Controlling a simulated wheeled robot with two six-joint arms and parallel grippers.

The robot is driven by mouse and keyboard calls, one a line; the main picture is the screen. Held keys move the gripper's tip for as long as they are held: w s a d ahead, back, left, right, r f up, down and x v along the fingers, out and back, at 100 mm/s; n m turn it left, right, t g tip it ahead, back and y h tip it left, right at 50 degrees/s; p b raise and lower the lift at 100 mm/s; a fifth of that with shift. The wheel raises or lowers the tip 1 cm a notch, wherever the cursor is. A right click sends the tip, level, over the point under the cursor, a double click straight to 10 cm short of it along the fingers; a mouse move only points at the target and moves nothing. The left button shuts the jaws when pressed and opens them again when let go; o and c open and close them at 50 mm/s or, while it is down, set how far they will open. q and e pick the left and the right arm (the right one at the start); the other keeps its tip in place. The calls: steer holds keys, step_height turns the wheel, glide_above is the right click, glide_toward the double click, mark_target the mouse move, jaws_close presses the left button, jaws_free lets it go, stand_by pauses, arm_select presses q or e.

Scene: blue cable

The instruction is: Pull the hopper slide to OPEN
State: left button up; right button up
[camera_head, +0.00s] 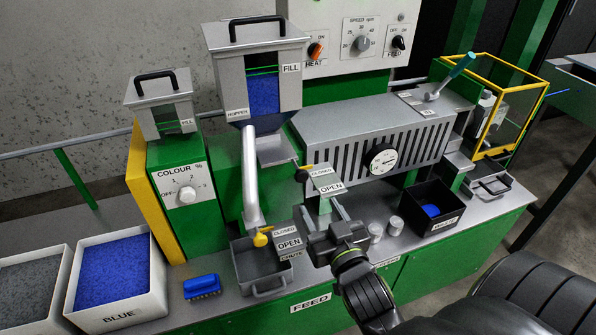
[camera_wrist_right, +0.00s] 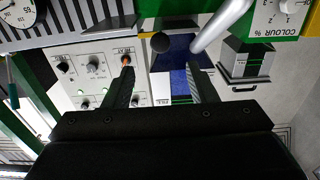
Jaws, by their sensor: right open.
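The hopper (camera_head: 263,60) is a grey bin with a blue-filled window. Below it is the slide (camera_head: 278,150), a grey plate ending in a black ball knob (camera_head: 301,175). A sign beside it reads CLOSED (camera_head: 321,173) above OPEN (camera_head: 331,188); the knob end is by the CLOSED label. My right gripper (camera_head: 321,208) is open and empty, in front of and below the knob. In the right wrist view the knob (camera_wrist_right: 161,42) shows beyond the fingertips, between the two fingers (camera_wrist_right: 161,72) and apart from them. My left gripper is not in view.
A chute with a yellow knob (camera_head: 261,239) and its own CLOSED/OPEN sign (camera_head: 289,244) stands left of my right gripper, above a grey tray (camera_head: 254,283). A slanted pipe (camera_head: 251,180) is left of the slide. Small metal cups (camera_head: 395,225) and a black bin (camera_head: 447,197) lie right.

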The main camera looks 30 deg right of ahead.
mark_target(303, 179)
steer(key=p+x, duration=0.1)
steer(key=x, duration=1.2)
steer(key=shift+w+d, duration=0.1)
steer(key=shift+w, duration=0.2)
steer(key=shift+f, duration=0.1)
jaws_close()
